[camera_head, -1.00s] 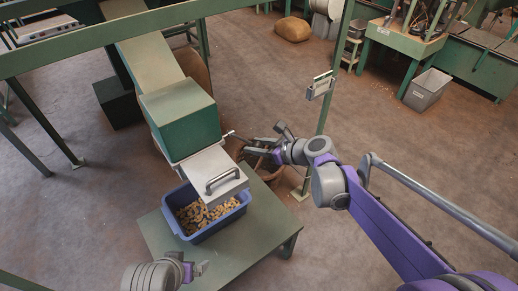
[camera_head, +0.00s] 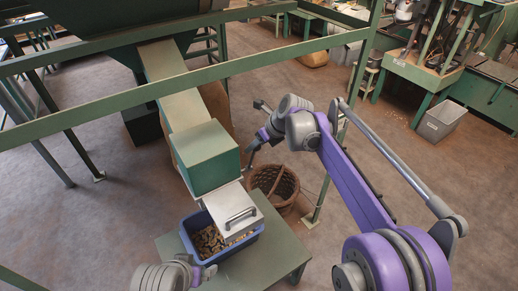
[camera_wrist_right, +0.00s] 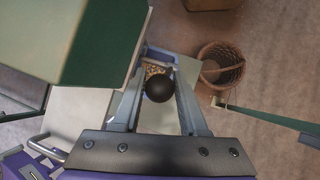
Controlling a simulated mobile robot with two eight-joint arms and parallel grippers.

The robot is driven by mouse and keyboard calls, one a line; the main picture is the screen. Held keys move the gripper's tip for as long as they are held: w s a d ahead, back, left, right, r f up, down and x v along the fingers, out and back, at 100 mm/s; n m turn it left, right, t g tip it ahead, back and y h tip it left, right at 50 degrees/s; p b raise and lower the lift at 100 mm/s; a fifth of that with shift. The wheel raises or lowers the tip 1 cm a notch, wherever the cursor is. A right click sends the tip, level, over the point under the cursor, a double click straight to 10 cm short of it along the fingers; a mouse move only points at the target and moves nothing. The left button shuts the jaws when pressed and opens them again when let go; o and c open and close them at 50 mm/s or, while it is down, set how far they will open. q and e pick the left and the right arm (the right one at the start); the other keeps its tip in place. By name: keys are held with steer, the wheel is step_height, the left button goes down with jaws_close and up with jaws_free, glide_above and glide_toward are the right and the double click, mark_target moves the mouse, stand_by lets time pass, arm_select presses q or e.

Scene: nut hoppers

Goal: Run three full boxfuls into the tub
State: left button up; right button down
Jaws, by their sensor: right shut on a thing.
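The green box (camera_head: 206,155) sits at the lower end of a sloping chute (camera_head: 170,85). A pale metal piece with a dark handle (camera_head: 232,208) projects from its lower end, over the tub. The blue tub (camera_head: 252,237) stands under it on a green table and holds brown nuts (camera_head: 208,240). My right gripper (camera_head: 249,149) is to the right of the green box. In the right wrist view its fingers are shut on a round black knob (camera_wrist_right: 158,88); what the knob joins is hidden. My left gripper (camera_head: 207,273) is at the bottom, left of the tub; its fingers are unclear.
A wicker basket (camera_head: 287,190) stands on the floor right of the table (camera_head: 268,262). Green rails (camera_head: 110,105) and a post cross the view close to my right arm. A grey bin (camera_head: 440,118) and a machine bench stand at the far right. The middle floor is clear.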

steer(key=shift+w+a+r, duration=0.2)
steer(key=shift+w+a, duration=0.25)
steer(key=shift+w, duration=0.15)
steer(key=shift+c, duration=2.3)
jaws_free()
steer(key=shift+w+f, duration=0.1)
steer(key=v, duration=1.1)
